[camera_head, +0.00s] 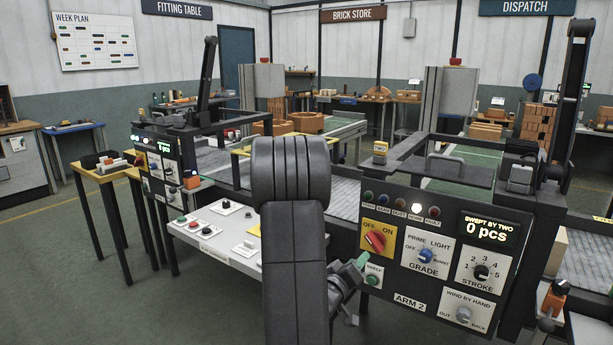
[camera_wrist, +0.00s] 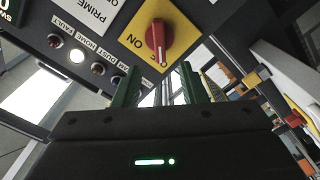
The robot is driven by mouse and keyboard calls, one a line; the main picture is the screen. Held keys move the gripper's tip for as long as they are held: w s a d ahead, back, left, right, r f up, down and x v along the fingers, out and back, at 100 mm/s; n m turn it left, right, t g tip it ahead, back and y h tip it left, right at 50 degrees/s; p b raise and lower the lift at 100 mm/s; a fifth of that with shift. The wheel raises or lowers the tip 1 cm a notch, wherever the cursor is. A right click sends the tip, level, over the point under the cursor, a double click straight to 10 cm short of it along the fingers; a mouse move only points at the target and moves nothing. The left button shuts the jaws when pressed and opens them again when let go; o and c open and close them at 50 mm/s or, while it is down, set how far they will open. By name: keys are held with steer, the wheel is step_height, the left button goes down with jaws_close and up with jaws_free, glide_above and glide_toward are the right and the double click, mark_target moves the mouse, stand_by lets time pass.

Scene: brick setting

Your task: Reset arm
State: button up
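The ARM 2 panel (camera_head: 411,300) stands at the right. Its red OFF/ON knob (camera_head: 375,240) sits on a yellow plate, its pointer toward OFF; the knob also shows in the wrist view (camera_wrist: 157,42), just beyond my fingertips. The white lamp (camera_head: 416,208) of the indicator row is lit, apparently the HOME one. The display (camera_head: 490,230) reads "SWEPT BY TWO 0 pcs". My gripper (camera_head: 361,262) is partly hidden behind my arm, low in front of the panel's left edge. In the wrist view its two green fingers (camera_wrist: 158,72) stand apart with nothing held between them.
The panel also carries a blue GRADE knob (camera_head: 425,255), a black STROKE knob (camera_head: 481,272) and a grey WIND BY HAND knob (camera_head: 463,314). A sloped desk (camera_head: 215,245) with buttons lies left of my arm. A second panel (camera_head: 160,165) stands farther left. The left floor is open.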

mark_target(372, 243)
steer(key=p+x, duration=0.1)
steer(key=x, duration=0.9)
steer(key=shift+d, duration=0.15)
steer(key=shift+w+f+m, duration=0.1)
steer(key=shift+w+m, duration=0.05)
steer(key=shift+m, duration=1.05)
steer(key=m+b, duration=0.1)
steer(key=m, duration=0.2)
steer(key=shift+d+m, duration=0.1)
steer(key=shift+m, duration=1.6)
steer(key=shift+r, duration=0.25)
